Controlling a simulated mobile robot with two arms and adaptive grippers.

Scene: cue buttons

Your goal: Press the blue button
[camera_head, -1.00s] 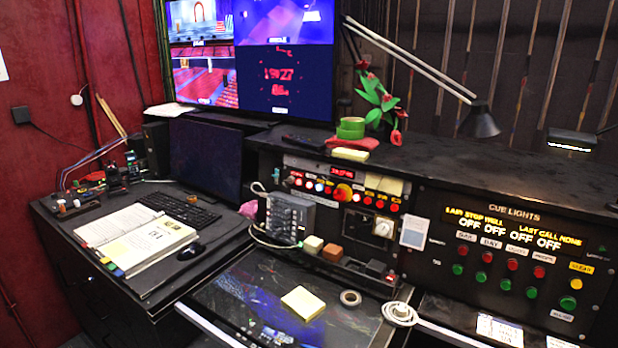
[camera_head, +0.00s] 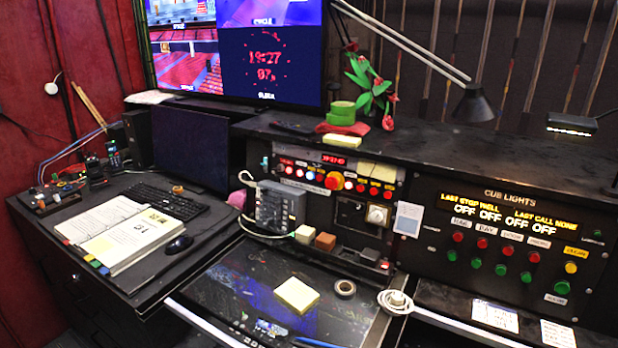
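The control panel (camera_head: 395,185) with a row of small buttons stands in the raised desk unit right of centre. A small bluish button (camera_head: 309,175) appears in that row, left of the large orange-red button (camera_head: 333,180); it is too small to be sure of its colour. The cue lights panel (camera_head: 510,235) at the right has red, green and yellow buttons, and I see no blue one there. Neither of my grippers is in view.
A grey box (camera_head: 280,207) with cables stands in front of the panel's left part. A desk lamp (camera_head: 473,104) overhangs the unit top. Yellow notes (camera_head: 297,295), a tape roll (camera_head: 345,288) and a coiled white cable (camera_head: 396,301) lie on the lower desk surface.

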